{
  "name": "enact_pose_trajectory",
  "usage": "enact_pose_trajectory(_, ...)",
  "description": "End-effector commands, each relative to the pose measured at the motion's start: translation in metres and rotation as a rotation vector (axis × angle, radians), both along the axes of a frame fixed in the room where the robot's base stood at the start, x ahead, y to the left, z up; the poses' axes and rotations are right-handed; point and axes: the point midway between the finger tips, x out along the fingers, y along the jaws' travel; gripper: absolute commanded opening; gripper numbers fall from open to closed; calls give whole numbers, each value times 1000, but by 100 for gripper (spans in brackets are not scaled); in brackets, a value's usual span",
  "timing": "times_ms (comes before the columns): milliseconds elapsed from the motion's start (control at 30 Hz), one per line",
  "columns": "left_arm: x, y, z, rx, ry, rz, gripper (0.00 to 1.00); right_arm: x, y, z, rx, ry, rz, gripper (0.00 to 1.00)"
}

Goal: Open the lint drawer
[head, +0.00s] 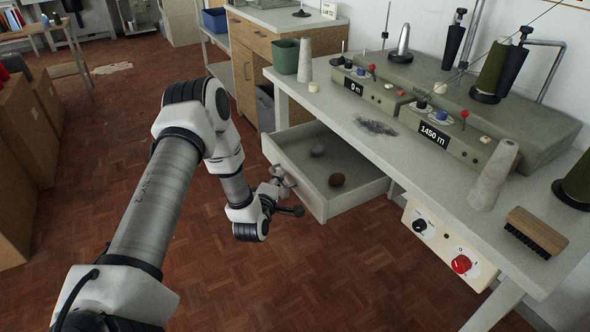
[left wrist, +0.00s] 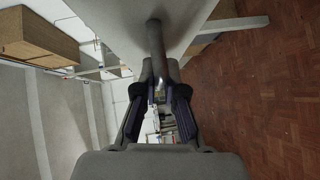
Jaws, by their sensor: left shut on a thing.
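The lint drawer (head: 341,202) under the worktable is pulled out, and its inside shows from above. A grey lump (head: 317,151) and a brown lump (head: 336,180) lie in it. My left gripper (head: 279,181) is at the drawer's front face, shut on the drawer handle. In the left wrist view the handle, a metal bar (left wrist: 156,45), runs down from the pale drawer front (left wrist: 190,22) to between the fingers (left wrist: 158,92). The head view shows the fingers small and partly hidden. My right gripper is in neither view.
The worktable (head: 350,105) carries a grey lint patch (head: 376,127), a brush (head: 536,232), thread cones and counter units. A switch panel (head: 448,243) hangs under its front edge, right of the drawer. Brown boxes (head: 25,165) stand far left. The parquet floor (head: 90,150) between is clear.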

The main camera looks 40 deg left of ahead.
Motion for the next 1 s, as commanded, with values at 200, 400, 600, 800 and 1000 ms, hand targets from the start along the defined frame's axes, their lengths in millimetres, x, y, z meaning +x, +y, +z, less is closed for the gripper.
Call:
enact_pose_trajectory(200, -22, 9, 0, -2, 2, 1, 0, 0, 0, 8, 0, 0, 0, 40)
enact_pose_trajectory(400, -26, 10, -1, 0, 2, -2, 0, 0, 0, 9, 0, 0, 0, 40)
enact_pose_trajectory(600, -26, 10, -1, 0, 2, -2, 0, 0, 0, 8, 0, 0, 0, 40)
enact_pose_trajectory(800, -26, 10, -1, 0, 2, -2, 35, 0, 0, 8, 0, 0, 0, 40)
enact_pose_trajectory(1000, -26, 10, -1, 0, 1, -1, 35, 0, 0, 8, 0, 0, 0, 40)
